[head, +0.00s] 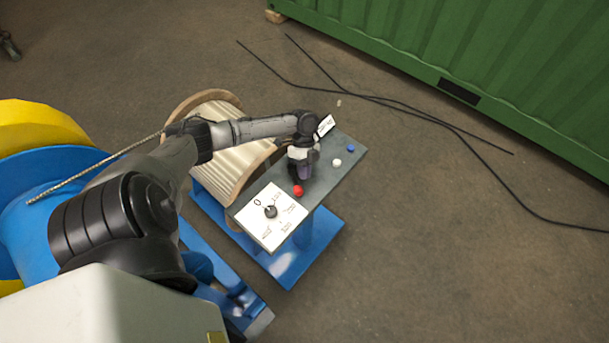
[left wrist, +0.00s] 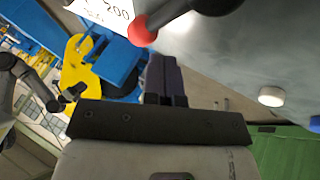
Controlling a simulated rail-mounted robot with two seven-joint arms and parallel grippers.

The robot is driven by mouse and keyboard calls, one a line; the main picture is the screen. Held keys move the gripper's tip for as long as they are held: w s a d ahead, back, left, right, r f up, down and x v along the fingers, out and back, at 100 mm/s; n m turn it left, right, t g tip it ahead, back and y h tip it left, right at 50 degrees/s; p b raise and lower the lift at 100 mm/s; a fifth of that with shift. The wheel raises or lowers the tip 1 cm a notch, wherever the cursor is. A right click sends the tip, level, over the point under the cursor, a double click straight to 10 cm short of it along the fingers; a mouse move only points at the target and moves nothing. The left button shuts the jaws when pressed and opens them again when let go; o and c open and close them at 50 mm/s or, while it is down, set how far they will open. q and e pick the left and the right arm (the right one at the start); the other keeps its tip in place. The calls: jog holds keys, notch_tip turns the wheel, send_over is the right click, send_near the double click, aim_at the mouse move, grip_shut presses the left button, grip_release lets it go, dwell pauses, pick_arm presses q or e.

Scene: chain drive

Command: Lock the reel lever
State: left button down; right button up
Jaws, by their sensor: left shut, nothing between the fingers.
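A lever with a red ball knob (head: 298,190) stands on the grey control panel (head: 328,183). In the left wrist view the red knob (left wrist: 143,31) sits on a dark shaft at the top. My left gripper (head: 303,177) is low over the panel, right behind the red knob. In the left wrist view its fingers (left wrist: 164,62) are shut and empty, just below the knob; I cannot tell whether they touch it. A dark arm, perhaps my right one, shows small at the left of the left wrist view; its gripper is too small to judge.
A white dial plate (head: 270,213) fills the panel's near end. A white knob (head: 337,162) and a blue knob (head: 351,148) stand towards its far end. A wooden reel (head: 222,172) is beside the panel. Black cables (head: 395,105) and a green container (head: 490,60) lie beyond.

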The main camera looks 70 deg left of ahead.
pick_arm(q)
jog(key=p+v, duration=0.2)
jog(key=v, duration=0.5)
jog(key=shift+w+p, duration=0.25)
jog(key=shift+p, duration=0.1)
jog(key=shift+a+r, duration=0.1)
